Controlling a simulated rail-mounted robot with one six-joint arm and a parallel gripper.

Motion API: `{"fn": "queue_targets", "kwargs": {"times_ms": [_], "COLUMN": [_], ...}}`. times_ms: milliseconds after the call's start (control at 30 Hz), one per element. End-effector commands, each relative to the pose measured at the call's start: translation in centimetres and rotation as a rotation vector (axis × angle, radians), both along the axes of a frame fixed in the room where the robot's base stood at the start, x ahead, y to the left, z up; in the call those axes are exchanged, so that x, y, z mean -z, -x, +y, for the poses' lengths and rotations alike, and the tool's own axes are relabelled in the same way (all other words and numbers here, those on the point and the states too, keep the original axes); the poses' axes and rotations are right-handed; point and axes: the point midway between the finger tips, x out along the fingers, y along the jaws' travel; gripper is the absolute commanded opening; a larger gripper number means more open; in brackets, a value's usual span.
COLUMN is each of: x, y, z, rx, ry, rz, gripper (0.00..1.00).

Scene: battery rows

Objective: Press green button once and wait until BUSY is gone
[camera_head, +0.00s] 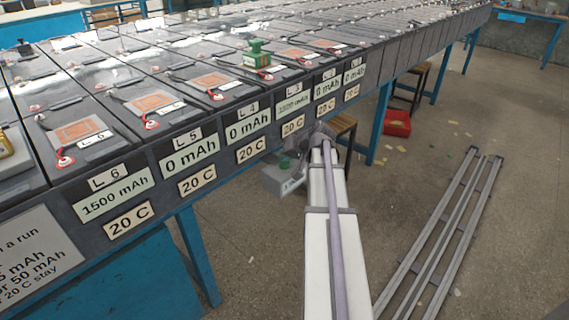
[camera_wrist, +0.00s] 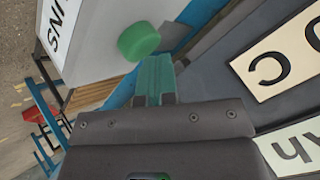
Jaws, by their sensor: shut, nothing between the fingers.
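The green button (camera_wrist: 138,41) is a round cap standing out from a pale box (camera_wrist: 100,40) in the wrist view. In the head view the grey box (camera_head: 281,180) sits below the bench's front edge with the small green button (camera_head: 284,162) on it. My gripper (camera_wrist: 156,60) has its teal fingers shut and empty. Its tips are just below and right of the button in the wrist view; I cannot tell whether they touch it. In the head view my wrist hides most of the gripper. No BUSY sign is readable in either view.
The battery bench (camera_head: 75,180) has a dark front with labels: L 6 and L 3 read 1500 mAh, several others 0 mAh, all legible temperatures 20 C. A green device (camera_head: 256,58) stands on the batteries. A stool (camera_head: 341,126), red bin (camera_head: 397,123) and floor rails (camera_head: 440,230) lie right.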

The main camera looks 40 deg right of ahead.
Motion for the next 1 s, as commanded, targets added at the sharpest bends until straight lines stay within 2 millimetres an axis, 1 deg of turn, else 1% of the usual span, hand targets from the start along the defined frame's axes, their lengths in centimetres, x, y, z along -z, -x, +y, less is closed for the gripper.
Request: {"fn": "queue_targets", "kwargs": {"times_ms": [267, 567, 867, 1000], "x": [0.4, 0.3, -1.4, -1.4], "y": [0.0, 0.0, 0.0, 0.0], "z": [0.0, 0.0, 0.0, 0.0], "rx": [0.0, 0.0, 0.0, 0.0], "ry": [0.0, 0.0, 0.0, 0.0], "rz": [0.0, 0.0, 0.0, 0.0], "gripper": [0.0, 0.0, 0.0, 0.0]}}
